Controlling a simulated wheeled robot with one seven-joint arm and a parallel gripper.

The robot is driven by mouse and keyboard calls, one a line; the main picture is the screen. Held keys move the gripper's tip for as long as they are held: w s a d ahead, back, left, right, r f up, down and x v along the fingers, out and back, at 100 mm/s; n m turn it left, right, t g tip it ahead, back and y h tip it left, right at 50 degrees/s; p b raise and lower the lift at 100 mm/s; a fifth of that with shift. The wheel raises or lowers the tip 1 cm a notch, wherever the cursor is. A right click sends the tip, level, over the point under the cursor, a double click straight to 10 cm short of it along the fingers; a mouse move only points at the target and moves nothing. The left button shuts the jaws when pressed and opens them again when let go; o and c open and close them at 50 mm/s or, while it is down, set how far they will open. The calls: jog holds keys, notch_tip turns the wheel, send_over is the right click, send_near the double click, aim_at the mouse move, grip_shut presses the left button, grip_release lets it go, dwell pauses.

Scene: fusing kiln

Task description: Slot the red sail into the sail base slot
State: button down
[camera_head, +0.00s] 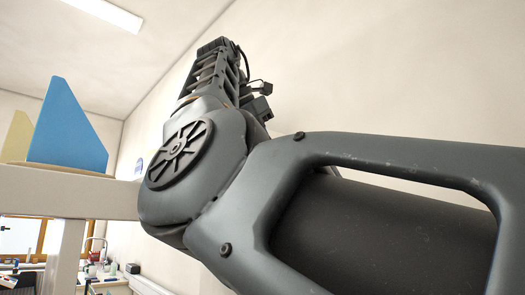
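No red sail shows in this view, and I cannot make out a sail base slot. A blue sail (68,125), a flat panel with a sloping top edge, stands upright at the left. A pale yellow panel (17,137) stands behind it, partly cut off by the picture's edge. Both rise from a thin tan board (62,169), seen nearly edge-on from below. My arm fills the middle and right and reaches up and away. My gripper's fingers do not show, so I cannot see whether they hold anything.
The board lies on a white raised surface (70,196) with a white post below, close to the left of my arm. A cluttered counter (108,282) with small bottles stands low at the back left. The wall at the upper right is bare.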

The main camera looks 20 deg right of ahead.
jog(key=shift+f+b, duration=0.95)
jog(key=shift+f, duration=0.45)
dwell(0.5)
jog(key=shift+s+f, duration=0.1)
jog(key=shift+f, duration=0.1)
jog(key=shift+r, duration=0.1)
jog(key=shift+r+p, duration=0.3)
jog(key=shift+p, duration=0.05)
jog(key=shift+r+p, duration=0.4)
jog(key=shift+p, duration=0.05)
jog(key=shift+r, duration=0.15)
jog(key=shift+p, duration=0.45)
dwell(1.1)
